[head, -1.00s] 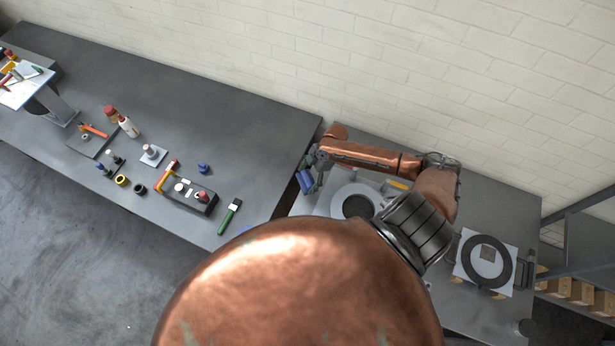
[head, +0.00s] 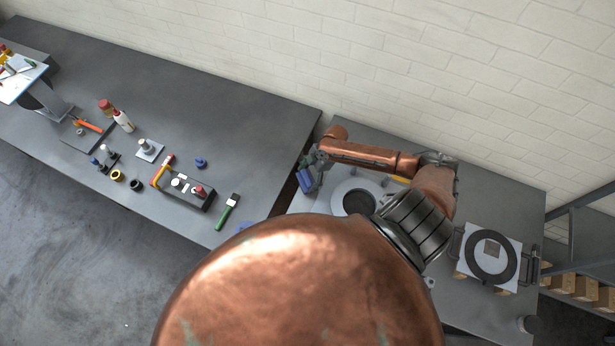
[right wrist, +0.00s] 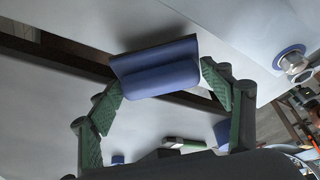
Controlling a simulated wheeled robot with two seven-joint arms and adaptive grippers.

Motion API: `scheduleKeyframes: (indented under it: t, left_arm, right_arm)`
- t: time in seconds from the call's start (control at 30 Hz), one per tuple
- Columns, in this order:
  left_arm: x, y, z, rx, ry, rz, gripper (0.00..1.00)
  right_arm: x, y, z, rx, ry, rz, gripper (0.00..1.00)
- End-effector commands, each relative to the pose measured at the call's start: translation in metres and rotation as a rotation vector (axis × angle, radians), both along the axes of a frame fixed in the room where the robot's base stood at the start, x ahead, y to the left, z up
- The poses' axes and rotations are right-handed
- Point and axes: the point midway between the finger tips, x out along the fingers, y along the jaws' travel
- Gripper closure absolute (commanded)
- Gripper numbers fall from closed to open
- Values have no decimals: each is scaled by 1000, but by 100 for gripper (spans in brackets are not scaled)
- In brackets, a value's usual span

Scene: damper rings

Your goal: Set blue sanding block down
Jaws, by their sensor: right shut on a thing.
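The blue sanding block (head: 306,181) is at the end of my right arm in the head view, near the left edge of the right table and the gap between the tables. In the right wrist view the block (right wrist: 162,76) shows a blue body with a dark top part. My right gripper (right wrist: 164,92) has its green-padded fingers at both sides of the block and is shut on it. It also shows small in the head view (head: 311,168). I cannot tell the block's height above the table. My left gripper is not in view.
The right table carries a pale round plate with a dark disc (head: 358,203) and a dark ring on a white board (head: 490,254). The left table (head: 240,120) holds a tool caddy (head: 187,189), a green brush (head: 228,211) and small parts. Its back right area is clear.

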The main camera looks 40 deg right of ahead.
Motion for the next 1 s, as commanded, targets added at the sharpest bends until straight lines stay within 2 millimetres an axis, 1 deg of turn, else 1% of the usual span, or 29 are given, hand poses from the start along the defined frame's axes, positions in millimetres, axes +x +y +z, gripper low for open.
scheduleKeyframes:
  t: [0.3,0.7,1.0]
  left_arm:
    - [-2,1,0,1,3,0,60]
    - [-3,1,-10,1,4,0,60]
    - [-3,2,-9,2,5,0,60]
  right_arm:
    - [1,0,0,0,-1,0,50]
    - [0,0,-14,0,-1,0,50]
    - [1,0,-14,0,-1,0,50]
